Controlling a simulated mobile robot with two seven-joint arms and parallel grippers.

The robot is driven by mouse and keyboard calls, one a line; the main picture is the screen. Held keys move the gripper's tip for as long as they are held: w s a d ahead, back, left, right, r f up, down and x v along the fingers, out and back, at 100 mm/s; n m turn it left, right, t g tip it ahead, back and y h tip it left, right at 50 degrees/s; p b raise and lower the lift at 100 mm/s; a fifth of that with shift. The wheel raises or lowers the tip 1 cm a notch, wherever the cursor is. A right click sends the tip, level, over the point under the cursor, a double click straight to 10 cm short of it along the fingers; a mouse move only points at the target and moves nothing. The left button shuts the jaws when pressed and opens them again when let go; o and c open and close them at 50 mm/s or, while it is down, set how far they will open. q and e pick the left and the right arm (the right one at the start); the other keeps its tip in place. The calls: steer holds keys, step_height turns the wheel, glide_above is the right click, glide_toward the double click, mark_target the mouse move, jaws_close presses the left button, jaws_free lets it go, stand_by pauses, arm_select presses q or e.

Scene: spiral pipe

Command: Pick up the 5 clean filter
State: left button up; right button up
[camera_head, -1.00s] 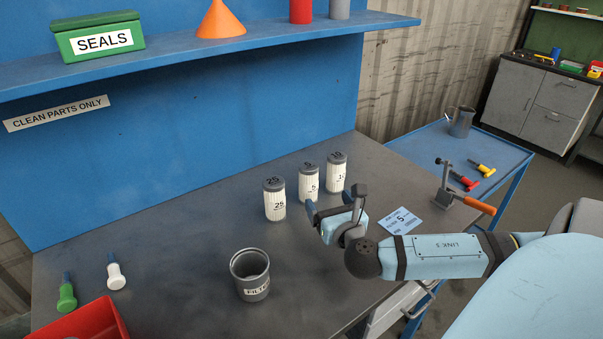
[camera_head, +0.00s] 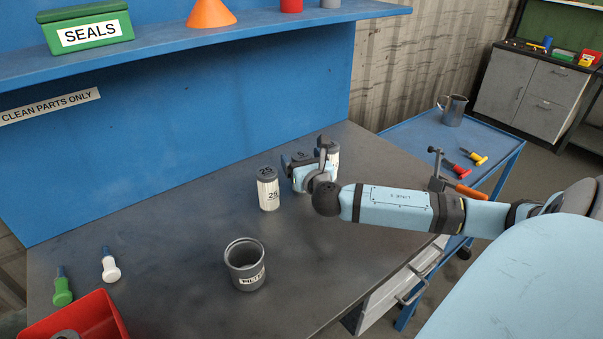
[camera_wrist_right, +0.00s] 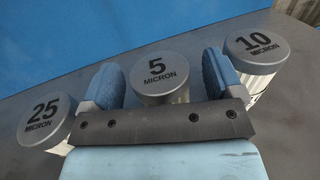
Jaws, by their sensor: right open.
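The 5 micron filter (camera_wrist_right: 157,76) has a round grey lid and stands upright between the other two filters. In the head view only part of its lid (camera_head: 299,156) shows behind my gripper. My right gripper (camera_head: 305,158) is open, with its blue-padded fingers on either side of the 5 filter, as the right wrist view (camera_wrist_right: 162,68) shows. The 25 filter (camera_head: 268,190) stands to the left, outside the left finger. The 10 filter (camera_head: 333,153) stands to the right, outside the right finger. My left gripper is not in view.
A grey pot labelled FILTER (camera_head: 245,268) stands nearer on the bench. A red bin (camera_head: 92,318) and two small handled tools are at the left. A clamp (camera_head: 437,168) with an orange handle is right, near my arm.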

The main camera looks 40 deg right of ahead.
steer(key=shift+w+d, duration=0.15)
steer(key=shift+w, duration=0.15)
steer(key=c, duration=1.2)
steer(key=shift+c, duration=0.4)
steer(key=shift+r, duration=0.15)
